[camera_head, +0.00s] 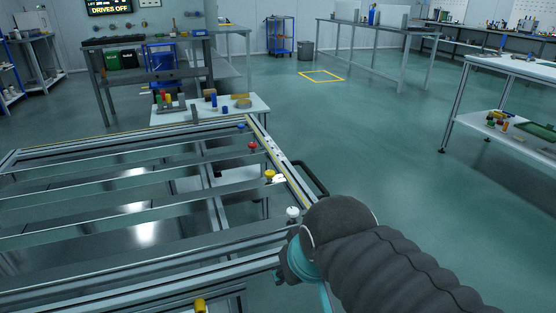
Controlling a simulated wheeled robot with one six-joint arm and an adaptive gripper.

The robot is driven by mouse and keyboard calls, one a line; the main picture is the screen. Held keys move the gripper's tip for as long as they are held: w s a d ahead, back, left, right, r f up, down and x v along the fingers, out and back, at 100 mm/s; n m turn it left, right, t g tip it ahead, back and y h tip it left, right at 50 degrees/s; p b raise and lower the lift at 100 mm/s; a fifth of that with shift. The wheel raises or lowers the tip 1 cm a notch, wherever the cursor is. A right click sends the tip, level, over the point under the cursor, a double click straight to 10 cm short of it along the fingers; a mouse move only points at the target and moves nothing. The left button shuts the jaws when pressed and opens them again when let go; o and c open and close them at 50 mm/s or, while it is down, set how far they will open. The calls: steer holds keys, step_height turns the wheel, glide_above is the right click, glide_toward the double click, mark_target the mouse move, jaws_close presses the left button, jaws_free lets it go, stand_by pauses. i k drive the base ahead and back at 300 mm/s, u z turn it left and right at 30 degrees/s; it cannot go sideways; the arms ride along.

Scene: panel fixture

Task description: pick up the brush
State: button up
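I cannot make out a brush for certain in this view. A low white table (185,119) behind the panel fixture holds several small things, too small to name surely. The shelf (502,134) under the right-hand bench also holds several small coloured things. My arm, in a dark ribbed sleeve with a teal part, reaches in from the lower right to the fixture's right-hand corner. My gripper does not show, so I cannot see whether it holds anything.
The panel fixture (95,183), a metal frame with long bars, fills the lower left. Blue (241,127), red (252,146), yellow (269,175) and white (292,212) knobs line its right side, by a black handle (314,181). The floor between fixture and right-hand bench (520,66) is clear.

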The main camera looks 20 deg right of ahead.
mark_target(207, 92)
steer(key=z, duration=0.75)
steer(key=k, duration=1.05)
steer(key=z, duration=1.1)
steer(key=i, duration=2.25)
steer(key=u, duration=0.8)
steer(key=i, duration=2)
steer(key=u, duration=2)
steer(key=i, duration=0.95)
steer(key=u, duration=0.85)
